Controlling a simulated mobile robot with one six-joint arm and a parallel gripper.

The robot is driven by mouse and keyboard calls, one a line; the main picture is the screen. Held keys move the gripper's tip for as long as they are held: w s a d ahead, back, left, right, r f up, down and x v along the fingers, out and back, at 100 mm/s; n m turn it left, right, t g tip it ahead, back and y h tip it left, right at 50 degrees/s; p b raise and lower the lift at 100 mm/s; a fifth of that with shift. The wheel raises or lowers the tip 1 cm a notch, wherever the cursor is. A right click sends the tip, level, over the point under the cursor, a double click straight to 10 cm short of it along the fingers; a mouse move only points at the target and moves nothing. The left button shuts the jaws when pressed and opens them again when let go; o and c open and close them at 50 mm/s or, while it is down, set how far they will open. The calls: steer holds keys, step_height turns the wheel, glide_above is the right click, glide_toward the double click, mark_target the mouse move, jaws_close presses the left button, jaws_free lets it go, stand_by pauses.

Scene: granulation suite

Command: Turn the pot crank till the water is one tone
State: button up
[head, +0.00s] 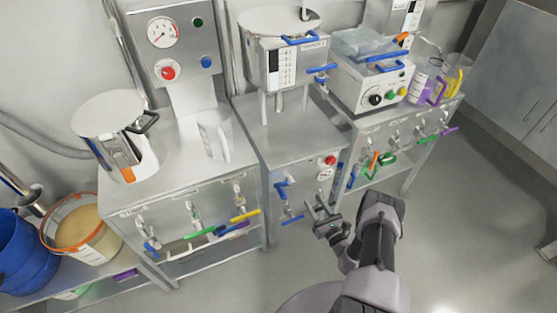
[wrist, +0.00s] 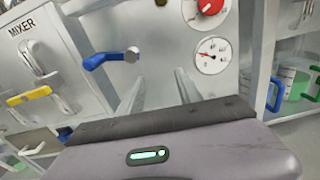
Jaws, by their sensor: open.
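A steel pot (head: 283,55) with a level strip and blue handles stands on the middle cabinet; the water in it is not visible. Another steel pot (head: 118,135) with a dark handle stands on the left cabinet. I cannot tell which part is the pot crank. A blue lever (head: 281,190) is on the middle cabinet's front; the wrist view shows it left of my fingers (wrist: 105,60). My gripper (head: 322,210) is open and empty before that front, apart from the lever. Its fingers also show in the wrist view (wrist: 160,88).
The middle front has a red knob (head: 330,160) and a gauge (wrist: 210,55). Valves with coloured handles line the left cabinet (head: 190,215) and right bench. A transparent jug (head: 214,140) stands on the left cabinet. A blue bucket (head: 25,255) is far left. The right floor is clear.

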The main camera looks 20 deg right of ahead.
steer(key=s+r+p, duration=0.1)
steer(key=s+p, duration=0.2)
steer(key=s, duration=0.8)
steer(key=w+a+r+n+g+y, duration=0.2)
steer(key=w+r+n+y, duration=0.3)
steer(key=r, duration=0.4)
steer(key=w+a+r+n+g+y, duration=0.3)
steer(key=w+r+n+y, duration=0.2)
steer(key=r, duration=0.4)
steer(key=s+a+r+n+g, duration=0.1)
steer(key=a+r+n+g, duration=0.3)
steer(key=r, duration=0.5)
steer(key=s+a+r+n+g+y, duration=0.1)
steer(key=a+r+n+g, duration=0.4)
steer(key=a+r, duration=0.3)
steer(key=shift+s+a+r+n, duration=0.2)
steer(key=shift+a+r+n, duration=0.2)
steer(key=shift+r+n, duration=0.35)
